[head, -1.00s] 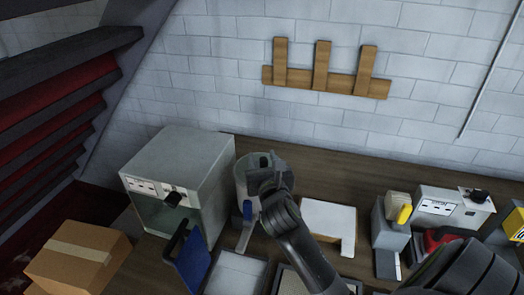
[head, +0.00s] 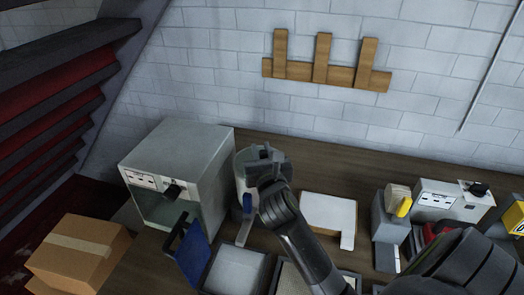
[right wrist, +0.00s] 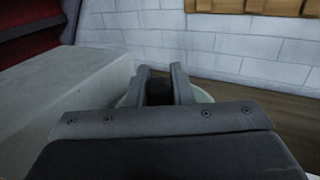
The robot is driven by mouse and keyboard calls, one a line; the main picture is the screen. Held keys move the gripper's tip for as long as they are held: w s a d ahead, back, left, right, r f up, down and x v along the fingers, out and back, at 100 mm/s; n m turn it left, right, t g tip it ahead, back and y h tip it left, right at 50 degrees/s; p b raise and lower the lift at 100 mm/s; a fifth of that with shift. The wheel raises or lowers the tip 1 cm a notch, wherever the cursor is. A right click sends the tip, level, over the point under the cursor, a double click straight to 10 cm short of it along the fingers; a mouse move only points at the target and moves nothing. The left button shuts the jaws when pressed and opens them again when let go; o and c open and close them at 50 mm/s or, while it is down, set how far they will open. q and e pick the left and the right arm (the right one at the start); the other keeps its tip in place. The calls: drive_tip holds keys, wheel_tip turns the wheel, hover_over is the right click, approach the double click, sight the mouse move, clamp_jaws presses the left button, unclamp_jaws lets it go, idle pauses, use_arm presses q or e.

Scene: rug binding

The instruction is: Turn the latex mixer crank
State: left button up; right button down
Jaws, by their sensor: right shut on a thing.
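The latex mixer is a pale cylindrical pot (head: 241,170) on the bench, just right of the grey cabinet. A blue part shows low on its front. My right gripper (head: 262,153) is over the pot's top, its arm coming in from the lower right. In the right wrist view, its two fingers (right wrist: 160,80) are on either side of a dark knob (right wrist: 160,92), apparently the crank's handle, and are shut on it. The pot's pale rim shows around the fingers. The rest of the crank is hidden by the gripper. My left gripper is not in view.
A grey cabinet (head: 205,160) with an open front stands close on the left. A blue panel (head: 192,258), grey trays (head: 236,268) and a white board (head: 329,212) lie nearby. A label machine (head: 437,201) is at right. A cardboard box (head: 80,252) sits lower left.

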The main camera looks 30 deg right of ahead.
drive_tip(key=shift+a, duration=0.1)
drive_tip(key=m+h, duration=0.1)
drive_tip(key=g+h, duration=0.1)
drive_tip(key=shift+w+a+m+h, duration=0.15)
drive_tip(key=shift+a+m+h, duration=0.15)
drive_tip(key=shift+m, duration=0.1)
drive_tip(key=m+g+h, duration=0.3)
drive_tip(key=shift+w+a+h, duration=0.3)
drive_tip(key=shift+w+a, duration=0.05)
drive_tip(key=shift+w+a+m+g+h, duration=0.1)
drive_tip(key=shift+w+m+g+h, duration=0.1)
drive_tip(key=shift+m+g+h, duration=0.7)
drive_tip(key=shift+w+a+m+g+h, duration=0.15)
drive_tip(key=shift+m+g+h, duration=0.3)
drive_tip(key=shift+g, duration=0.7)
drive_tip(key=shift+w+a+m+g+h, duration=0.15)
drive_tip(key=shift+m+g+h, duration=0.3)
drive_tip(key=shift+m+g, duration=0.5)
drive_tip(key=shift+d, duration=0.1)
drive_tip(key=c, duration=1.3)
unclamp_jaws()
drive_tip(key=shift+w+d, duration=0.1)
